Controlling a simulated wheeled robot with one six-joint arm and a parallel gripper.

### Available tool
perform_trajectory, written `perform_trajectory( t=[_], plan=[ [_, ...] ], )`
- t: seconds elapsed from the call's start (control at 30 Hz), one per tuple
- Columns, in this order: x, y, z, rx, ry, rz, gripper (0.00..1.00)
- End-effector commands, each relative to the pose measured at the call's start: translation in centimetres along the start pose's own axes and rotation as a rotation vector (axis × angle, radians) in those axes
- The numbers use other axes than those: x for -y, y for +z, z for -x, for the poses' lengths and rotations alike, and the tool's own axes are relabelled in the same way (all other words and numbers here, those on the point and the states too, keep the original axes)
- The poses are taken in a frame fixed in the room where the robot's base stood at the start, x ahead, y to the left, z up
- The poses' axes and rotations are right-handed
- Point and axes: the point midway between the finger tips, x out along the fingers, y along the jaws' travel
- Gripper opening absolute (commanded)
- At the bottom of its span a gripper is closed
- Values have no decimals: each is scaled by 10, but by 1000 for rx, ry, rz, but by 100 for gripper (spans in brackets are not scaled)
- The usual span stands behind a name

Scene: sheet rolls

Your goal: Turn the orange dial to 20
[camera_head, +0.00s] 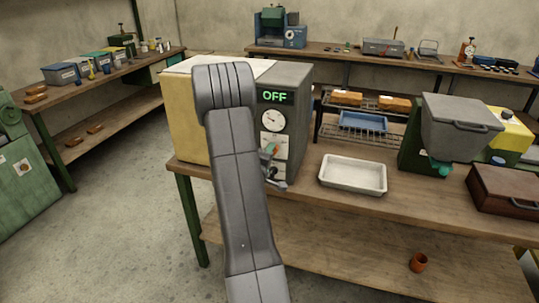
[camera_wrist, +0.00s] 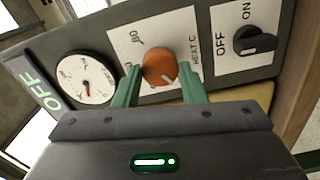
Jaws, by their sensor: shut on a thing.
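The orange dial (camera_wrist: 160,68) is on a white plate labelled HEAT C on the front of a grey machine (camera_head: 293,110). Its pointer mark shows at its lower edge in the wrist view, but the number it points to cannot be read. My gripper (camera_wrist: 160,78) has its two green fingers shut on the sides of the dial. In the head view my gripper (camera_head: 270,152) is small at the machine's front, and my arm hides part of the machine and most of the dial.
A black switch (camera_wrist: 255,42), marked ON and OFF, and a round gauge (camera_wrist: 86,80) flank the dial. The display (camera_head: 275,97) reads OFF. A white tray (camera_head: 352,188) sits right of the machine on the workbench (camera_head: 420,212). A grey-lidded machine (camera_head: 460,125) stands farther right.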

Motion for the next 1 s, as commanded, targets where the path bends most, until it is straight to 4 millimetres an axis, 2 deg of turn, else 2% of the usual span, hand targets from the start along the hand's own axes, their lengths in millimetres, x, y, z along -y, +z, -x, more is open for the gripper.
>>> perform_trajectory(
  t=[0.13, 0.17, 0.27, 0.53, 0.67, 0.77, 1.0],
  plan=[
    [1, 0, 0, -1, -2, 2, 15],
    [1, 0, 0, -1, -2, 2, 39],
    [1, 0, 0, -1, -2, 1, 59],
    [0, 0, 0, 0, -1, 0, 59],
    [1, 0, 8, -1, -2, -1, 59],
    [2, 0, 23, -2, -3, -1, 59],
    [2, -1, 78, -4, -3, 0, 59]
  ],
)
